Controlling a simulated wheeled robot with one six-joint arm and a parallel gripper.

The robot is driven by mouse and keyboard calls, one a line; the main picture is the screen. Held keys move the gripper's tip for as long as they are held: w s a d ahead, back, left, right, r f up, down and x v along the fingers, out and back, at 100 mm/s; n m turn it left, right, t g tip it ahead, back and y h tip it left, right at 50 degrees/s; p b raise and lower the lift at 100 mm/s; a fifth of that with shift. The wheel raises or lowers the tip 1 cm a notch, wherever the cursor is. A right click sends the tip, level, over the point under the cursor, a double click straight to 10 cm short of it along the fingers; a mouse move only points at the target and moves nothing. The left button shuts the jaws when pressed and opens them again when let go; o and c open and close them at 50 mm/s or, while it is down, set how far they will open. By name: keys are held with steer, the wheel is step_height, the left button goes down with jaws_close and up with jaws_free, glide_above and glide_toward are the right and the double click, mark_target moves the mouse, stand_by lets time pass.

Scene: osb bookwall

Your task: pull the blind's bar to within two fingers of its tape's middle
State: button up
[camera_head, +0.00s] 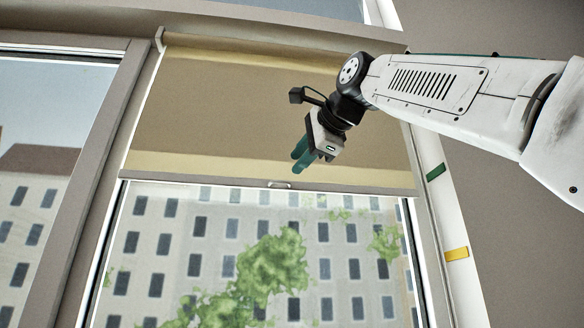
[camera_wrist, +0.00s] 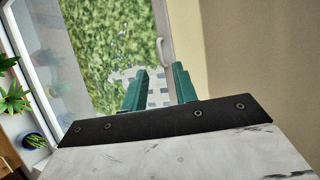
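The beige roller blind (camera_head: 240,105) hangs partly down over the window, with a grey bar (camera_head: 215,183) along its lower edge. A small pale handle (camera_head: 279,184) sits near the bar's middle; a pale loop that looks like it shows in the wrist view (camera_wrist: 160,50). On the right window frame are a green tape (camera_head: 435,172), close to the bar's height, and a yellow tape (camera_head: 456,253) well below the bar. My gripper (camera_head: 299,162) is in front of the blind, just above and right of the handle. Its teal fingers (camera_wrist: 160,85) are apart with nothing visible between them.
The window glass (camera_head: 180,240) below the bar shows a building and trees outside. A grey window post (camera_head: 100,170) stands to the left. Potted plants (camera_wrist: 14,98) show at the left of the wrist view. The space below my gripper looks clear.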

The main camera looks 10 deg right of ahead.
steer(key=shift+s+d, duration=0.1)
steer(key=shift+s, duration=0.15)
steer(key=shift+c, duration=0.3)
